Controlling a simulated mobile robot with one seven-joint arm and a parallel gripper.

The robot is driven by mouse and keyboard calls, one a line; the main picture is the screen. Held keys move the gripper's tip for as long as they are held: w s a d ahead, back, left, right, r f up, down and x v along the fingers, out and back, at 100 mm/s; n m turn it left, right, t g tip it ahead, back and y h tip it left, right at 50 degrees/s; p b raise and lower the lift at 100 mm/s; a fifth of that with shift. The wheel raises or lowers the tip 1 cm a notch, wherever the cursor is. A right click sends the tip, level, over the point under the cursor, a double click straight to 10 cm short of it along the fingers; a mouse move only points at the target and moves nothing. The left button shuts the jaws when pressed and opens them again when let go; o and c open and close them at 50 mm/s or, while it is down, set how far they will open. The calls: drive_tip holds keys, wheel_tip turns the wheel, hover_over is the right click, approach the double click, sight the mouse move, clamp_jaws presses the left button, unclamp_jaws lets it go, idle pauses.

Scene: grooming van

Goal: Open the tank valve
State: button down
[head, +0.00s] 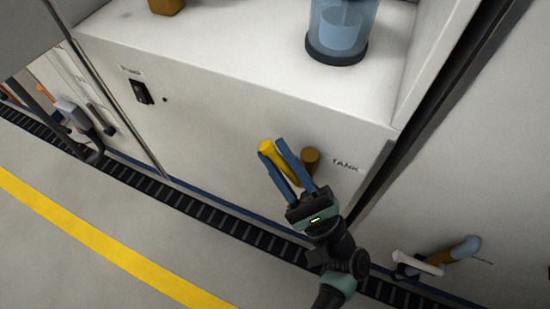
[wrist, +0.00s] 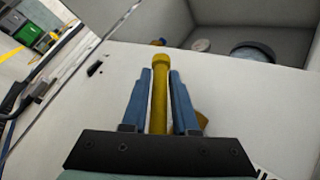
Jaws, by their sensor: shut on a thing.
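The tank valve has a yellow lever handle (head: 276,158) and a brown round body (head: 310,158) on the white cabinet front, beside the label "TANK" (head: 345,163). My gripper (head: 274,149) is shut on the yellow handle, with its blue fingers on either side. In the wrist view, the yellow handle (wrist: 160,90) runs lengthwise between the two fingers (wrist: 160,75). The valve body shows only in part behind the right finger there.
A clear cylinder with blue liquid (head: 341,30) stands on the cabinet top. A black switch (head: 142,92) is on the front at left. A pipe fitting with a white handle (head: 420,263) is at lower right. Open floor with a yellow stripe (head: 100,240) lies at left.

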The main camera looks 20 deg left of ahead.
drive_tip(key=shift+d+m+t, duration=0.15)
drive_tip(key=shift+m+t, duration=0.15)
drive_tip(key=shift+t, duration=0.1)
drive_tip(key=shift+r+y, duration=0.1)
drive_tip(key=shift+y, duration=0.2)
drive_tip(key=c, duration=0.8)
unclamp_jaws()
drive_tip(key=shift+r, duration=0.1)
